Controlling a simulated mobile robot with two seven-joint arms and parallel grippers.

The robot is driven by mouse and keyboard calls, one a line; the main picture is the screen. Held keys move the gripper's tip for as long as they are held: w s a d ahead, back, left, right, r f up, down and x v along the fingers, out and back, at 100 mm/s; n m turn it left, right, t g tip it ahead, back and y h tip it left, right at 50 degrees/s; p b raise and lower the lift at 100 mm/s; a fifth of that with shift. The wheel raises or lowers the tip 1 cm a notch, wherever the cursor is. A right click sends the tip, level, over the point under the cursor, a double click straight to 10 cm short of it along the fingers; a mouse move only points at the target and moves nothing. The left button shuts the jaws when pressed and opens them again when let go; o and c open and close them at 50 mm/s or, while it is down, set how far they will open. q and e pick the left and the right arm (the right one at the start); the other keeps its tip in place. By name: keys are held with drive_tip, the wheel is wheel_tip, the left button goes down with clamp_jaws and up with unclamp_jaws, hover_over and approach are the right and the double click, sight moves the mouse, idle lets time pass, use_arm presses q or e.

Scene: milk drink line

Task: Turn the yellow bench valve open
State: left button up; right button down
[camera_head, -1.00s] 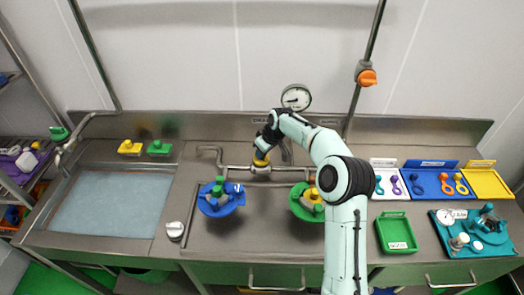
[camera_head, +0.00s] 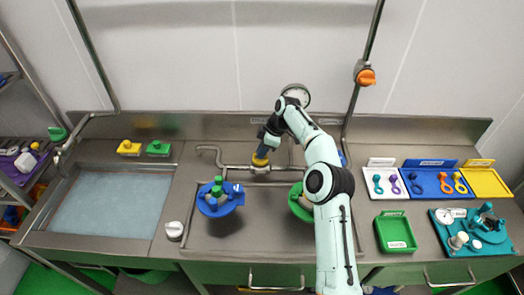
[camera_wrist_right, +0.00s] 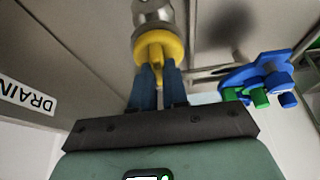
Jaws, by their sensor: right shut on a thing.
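The yellow bench valve (camera_head: 260,161) sits on the steel pipe along the back of the bench. In the right wrist view its yellow handle (camera_wrist_right: 158,46) has a round body with a raised grip. My right gripper (camera_head: 264,153) reaches it from above. In the wrist view its blue fingers (camera_wrist_right: 159,76) are shut on the handle's grip, one on each side. The fingers partly hide the handle. My left gripper is not in view.
The sink (camera_head: 110,203) is at left; coloured trays (camera_head: 486,184) are at right.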

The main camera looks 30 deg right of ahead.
drive_tip(key=shift+n, duration=0.3)
drive_tip(key=c, duration=1.1)
unclamp_jaws()
drive_tip(key=shift+c, duration=0.2)
